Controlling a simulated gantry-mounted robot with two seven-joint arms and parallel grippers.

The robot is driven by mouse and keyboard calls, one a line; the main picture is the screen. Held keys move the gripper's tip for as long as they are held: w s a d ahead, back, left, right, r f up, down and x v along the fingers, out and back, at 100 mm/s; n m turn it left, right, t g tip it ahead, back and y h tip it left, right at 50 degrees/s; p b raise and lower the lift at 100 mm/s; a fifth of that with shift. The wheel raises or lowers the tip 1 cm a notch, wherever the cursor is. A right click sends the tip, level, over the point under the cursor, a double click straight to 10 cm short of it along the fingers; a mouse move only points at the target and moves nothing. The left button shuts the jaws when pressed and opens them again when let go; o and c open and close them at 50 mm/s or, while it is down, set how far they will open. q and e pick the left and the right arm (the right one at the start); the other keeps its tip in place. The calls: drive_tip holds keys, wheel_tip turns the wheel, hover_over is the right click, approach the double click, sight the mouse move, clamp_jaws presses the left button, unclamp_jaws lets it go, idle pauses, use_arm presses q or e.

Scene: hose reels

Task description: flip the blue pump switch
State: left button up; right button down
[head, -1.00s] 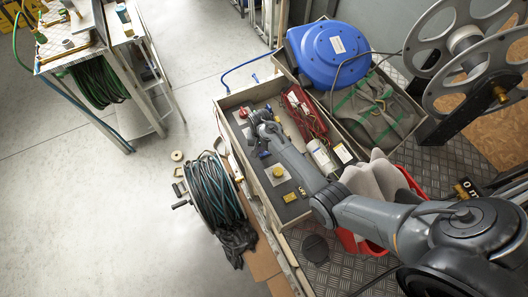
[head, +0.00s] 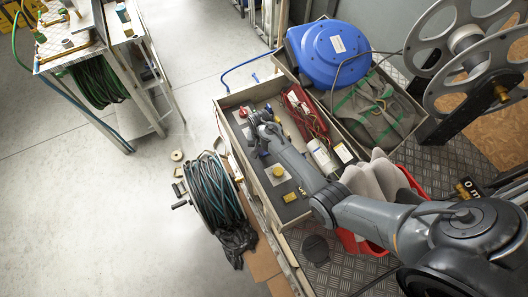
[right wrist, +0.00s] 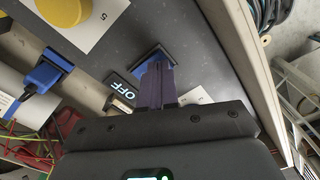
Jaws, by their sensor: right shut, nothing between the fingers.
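The blue pump switch (right wrist: 152,54) shows in the right wrist view as a small blue piece in a dark square frame on a grey panel. An "OFF" label (right wrist: 126,91) lies beside it. My right gripper (right wrist: 158,68) is shut and empty, and its fingertips are over the switch and hide most of it. I cannot tell whether they touch it or which way it is tilted. In the head view my right gripper (head: 258,133) is over the far left part of the grey-floored tray (head: 294,211), and the switch is hidden there. My left gripper is not in view.
A yellow round knob (right wrist: 64,10) on a white plate and a blue connector (right wrist: 43,76) are near the switch. The tray's pale side wall (right wrist: 243,55) rises close by. A red tool with cables (head: 304,112) lies farther right. A hose reel (head: 214,190) stands outside the tray.

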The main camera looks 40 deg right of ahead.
drive_tip(key=shift+f+b, duration=0.3)
drive_tip(key=shift+f, duration=0.25)
drive_tip(key=shift+r, duration=0.1)
drive_tip(key=shift+r+p, duration=0.45)
drive_tip(key=shift+p, duration=0.15)
wheel_tip(320, 180, up, 6)
drive_tip(key=p, duration=0.7)
